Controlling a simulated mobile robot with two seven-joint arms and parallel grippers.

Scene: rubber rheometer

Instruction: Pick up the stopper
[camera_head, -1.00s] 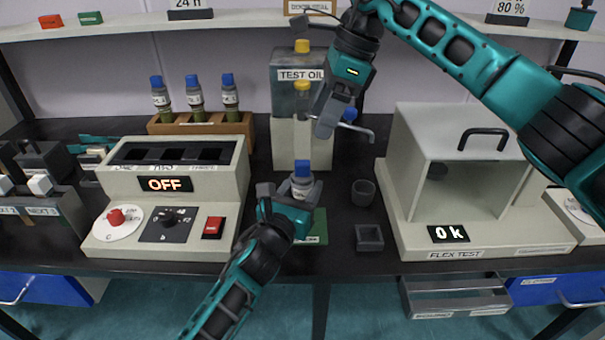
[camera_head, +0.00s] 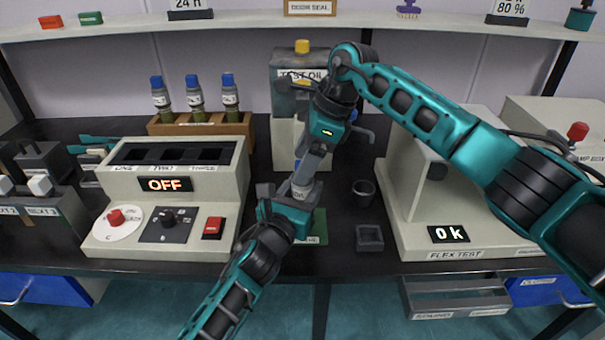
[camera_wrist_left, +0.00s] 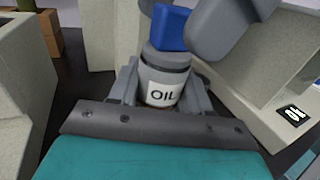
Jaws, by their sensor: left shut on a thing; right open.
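The stopper is a blue cap (camera_wrist_left: 171,27) on top of a small bottle labelled OIL (camera_wrist_left: 162,88). In the head view the stopper is mostly hidden behind my right gripper (camera_head: 302,177). My left gripper (camera_head: 288,196) is shut on the bottle and holds it upright; its fingers show on both sides of the bottle in the left wrist view. My right gripper is open and points down at the stopper. In the left wrist view one grey finger is right of the stopper and another grey part shows behind it. I cannot tell whether they touch it.
Several dark bottles with blue stoppers (camera_head: 195,88) stand in a wooden rack (camera_head: 200,126) at the back. The TEST OIL tank (camera_head: 284,64) is behind my grippers. A round cup (camera_head: 363,192), a square tray (camera_head: 369,240) and the FLEX TEST machine (camera_head: 408,228) are on the right.

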